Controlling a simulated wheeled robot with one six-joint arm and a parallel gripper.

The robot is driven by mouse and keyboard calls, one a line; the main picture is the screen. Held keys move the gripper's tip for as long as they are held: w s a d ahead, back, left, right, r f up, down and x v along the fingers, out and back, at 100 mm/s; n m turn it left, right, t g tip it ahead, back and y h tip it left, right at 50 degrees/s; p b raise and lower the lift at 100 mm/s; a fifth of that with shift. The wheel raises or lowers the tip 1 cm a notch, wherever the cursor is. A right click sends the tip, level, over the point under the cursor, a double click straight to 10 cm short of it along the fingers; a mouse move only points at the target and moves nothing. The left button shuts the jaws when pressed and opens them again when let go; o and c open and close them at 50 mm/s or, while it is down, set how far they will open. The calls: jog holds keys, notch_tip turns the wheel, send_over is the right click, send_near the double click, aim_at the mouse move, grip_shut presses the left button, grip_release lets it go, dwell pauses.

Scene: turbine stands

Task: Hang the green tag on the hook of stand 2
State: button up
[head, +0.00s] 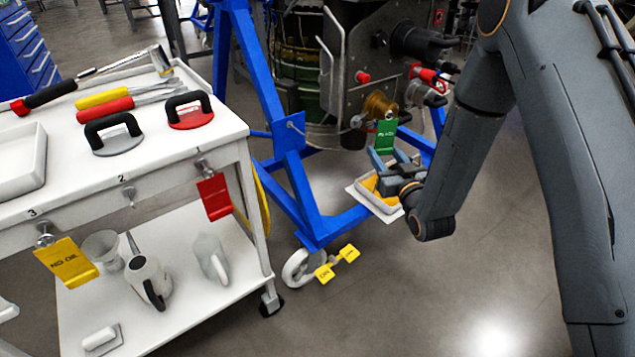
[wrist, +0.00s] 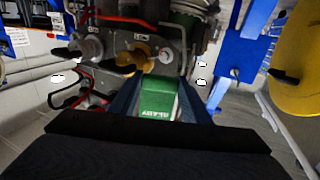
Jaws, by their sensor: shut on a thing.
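The green tag (head: 386,134) is upright between the fingers of my gripper (head: 388,162), just below a brass fitting (head: 378,106) on the engine. In the wrist view the green tag (wrist: 158,98) sits between the two dark fingers (wrist: 158,105), its lettering upside down. I cannot tell whether the tag touches the fitting. A small metal hook (head: 294,127) shows on the blue stand (head: 262,75), left of my gripper. The blue post with a small knob also shows in the wrist view (wrist: 236,73). No stand number is legible.
A white cart (head: 75,195) at left has numbered hooks: a red tag (head: 214,196) at the right one, a yellow tag (head: 67,262) at 3, and a bare hook (head: 128,193) at 2. A white tray (head: 372,193) lies below my gripper. Floor at right is clear.

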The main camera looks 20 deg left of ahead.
jog(key=a+f+n+g+y+b, duration=0.2)
jog(key=a+f, duration=0.3)
jog(key=a, duration=0.6)
jog(key=a+f+n+g+y+b, duration=0.3)
jog(key=a+f+b, duration=0.1)
jog(key=a, duration=0.7)
jog(key=shift+s+f+y, duration=0.3)
jog(key=shift+f, duration=0.15)
jog(key=shift+w+a, duration=0.3)
jog(key=shift+a, duration=0.2)
jog(key=o, duration=1.7)
jog(key=shift+o, duration=0.2)
jog(key=p+v, duration=0.3)
jog(key=v, duration=0.4)
